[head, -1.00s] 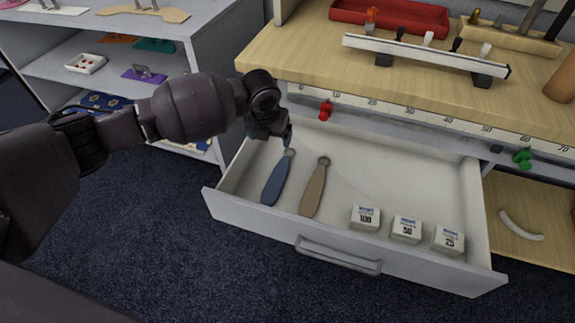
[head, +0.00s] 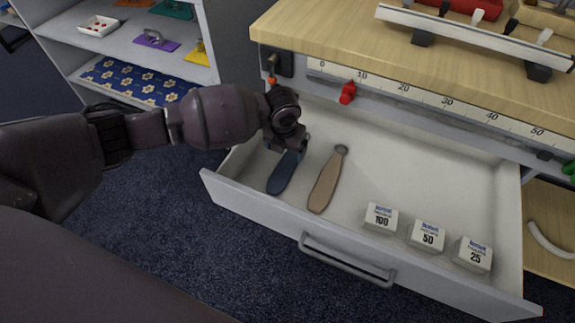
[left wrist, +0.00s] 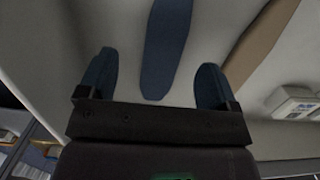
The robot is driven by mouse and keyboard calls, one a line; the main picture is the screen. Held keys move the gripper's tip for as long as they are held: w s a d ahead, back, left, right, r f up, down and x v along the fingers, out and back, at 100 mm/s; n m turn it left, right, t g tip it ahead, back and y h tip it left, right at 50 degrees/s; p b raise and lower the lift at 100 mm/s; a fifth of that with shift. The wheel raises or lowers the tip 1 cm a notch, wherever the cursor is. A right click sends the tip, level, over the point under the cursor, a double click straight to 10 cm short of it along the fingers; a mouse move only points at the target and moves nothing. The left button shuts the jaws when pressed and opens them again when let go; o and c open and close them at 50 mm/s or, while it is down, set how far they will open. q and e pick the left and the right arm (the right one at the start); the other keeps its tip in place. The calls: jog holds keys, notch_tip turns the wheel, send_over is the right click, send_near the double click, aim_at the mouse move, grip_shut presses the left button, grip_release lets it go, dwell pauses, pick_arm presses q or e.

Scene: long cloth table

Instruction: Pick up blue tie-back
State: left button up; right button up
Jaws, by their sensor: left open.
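The blue tie-back (head: 284,174) lies in the open drawer at its left end. Its upper part is partly hidden by my left gripper (head: 290,147) in the head view. In the left wrist view the blue tie-back (left wrist: 166,50) lies between the two spread fingers of my left gripper (left wrist: 155,82), with a gap on each side. My left gripper is open, over the tie-back, and holds nothing. My right gripper does not show.
A tan tie-back (head: 327,182) lies just right of the blue one. Three small boxes (head: 427,236) marked 100, 50 and 25 stand to the right in the drawer (head: 446,190). The wooden bench top (head: 340,35) overhangs behind. A shelf unit (head: 130,60) stands at left.

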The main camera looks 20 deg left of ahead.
aim_at(290, 159)
pick_arm(q)
jog(key=f, duration=0.1)
jog(key=f+b, duration=0.1)
jog(key=f, duration=0.2)
jog(key=shift+w+d+f+b, duration=0.2)
jog(key=shift+d+f+b, duration=0.15)
jog(key=shift+d, duration=0.05)
jog(key=shift+w+f, duration=0.1)
jog(key=shift+f, duration=0.2)
jog(key=shift+w, duration=0.1)
jog(key=shift+r, duration=0.15)
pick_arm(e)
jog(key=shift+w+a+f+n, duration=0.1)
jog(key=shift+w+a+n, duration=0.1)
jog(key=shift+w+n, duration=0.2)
pick_arm(q)
jog(key=c, duration=1)
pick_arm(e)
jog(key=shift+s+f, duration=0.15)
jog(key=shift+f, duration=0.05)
